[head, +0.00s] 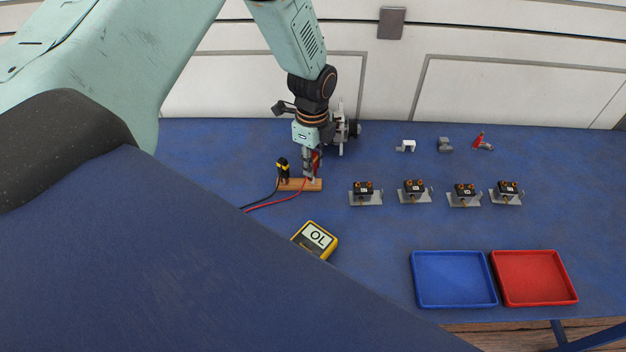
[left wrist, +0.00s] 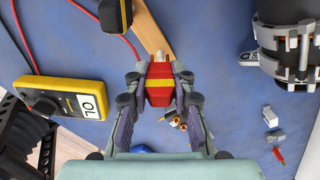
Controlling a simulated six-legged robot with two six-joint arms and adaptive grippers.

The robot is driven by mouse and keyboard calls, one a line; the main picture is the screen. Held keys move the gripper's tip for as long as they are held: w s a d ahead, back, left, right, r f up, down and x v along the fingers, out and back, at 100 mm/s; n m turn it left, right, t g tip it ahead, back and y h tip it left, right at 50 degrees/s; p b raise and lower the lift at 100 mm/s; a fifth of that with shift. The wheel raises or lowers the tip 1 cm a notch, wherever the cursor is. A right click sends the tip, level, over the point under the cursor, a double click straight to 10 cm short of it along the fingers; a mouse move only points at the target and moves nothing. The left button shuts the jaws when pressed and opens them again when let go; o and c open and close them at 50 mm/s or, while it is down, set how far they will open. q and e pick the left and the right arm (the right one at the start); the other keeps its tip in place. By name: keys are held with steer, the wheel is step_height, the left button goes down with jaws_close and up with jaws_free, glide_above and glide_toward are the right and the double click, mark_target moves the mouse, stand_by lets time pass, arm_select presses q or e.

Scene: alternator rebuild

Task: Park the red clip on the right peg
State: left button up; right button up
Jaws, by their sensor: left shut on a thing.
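The red clip (left wrist: 158,88), with a yellow band, is between the fingers of my left gripper (left wrist: 160,80), which is shut on it. In the head view my left gripper (head: 311,168) points down over the right end of the wooden peg bar (head: 299,185); only a little of the red clip (head: 317,158) shows there. The bar also shows in the left wrist view (left wrist: 152,30), just beyond the clip. The black clip (head: 283,170) stands upright at the bar's left end. My right gripper is not in view.
A yellow multimeter (head: 316,239) reading OL lies in front of the bar, with red and black leads nearby. The alternator (head: 343,130) stands close behind my gripper. Several brush holders (head: 415,191) sit to the right, above a blue tray (head: 454,303) and a red tray (head: 534,301).

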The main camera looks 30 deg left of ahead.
arm_select(q)
steer(key=shift+f+b, duration=0.5)
steer(key=shift+f, duration=0.3)
steer(key=o, duration=0.9)
steer(key=shift+r, duration=0.1)
steer(key=shift+c, duration=0.2)
step_height(320, 180, up, 9)
steer(key=p, duration=0.6)
steer(key=shift+f, duration=0.3)
